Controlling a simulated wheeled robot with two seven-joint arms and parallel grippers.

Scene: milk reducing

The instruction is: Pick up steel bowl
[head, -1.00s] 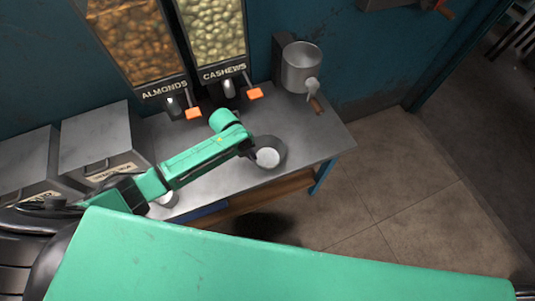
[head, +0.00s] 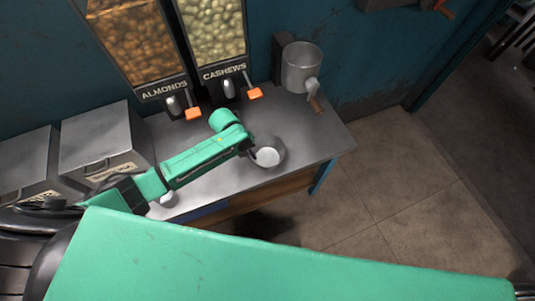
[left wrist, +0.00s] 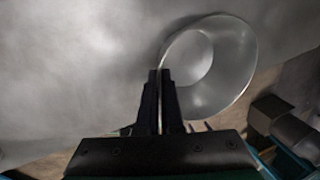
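The steel bowl (head: 270,153) is near the front edge of the metal counter, in the head view. In the left wrist view the bowl (left wrist: 225,75) is just beyond the fingertips, with its inside showing. My left gripper (head: 248,151) is at the bowl's left side. In the left wrist view its two fingers (left wrist: 160,75) are close together, with the bowl's near rim between their tips; they look shut on it. The head view does not show clearly whether the bowl touches the counter. My right gripper is not in view.
The metal counter (head: 318,140) has a grinder-like steel pot (head: 301,70) at its back right. Almond (head: 135,45) and cashew (head: 215,30) dispensers stand behind. Lidded metal bins (head: 100,140) are at the left. A small white item (head: 167,200) lies near the front edge.

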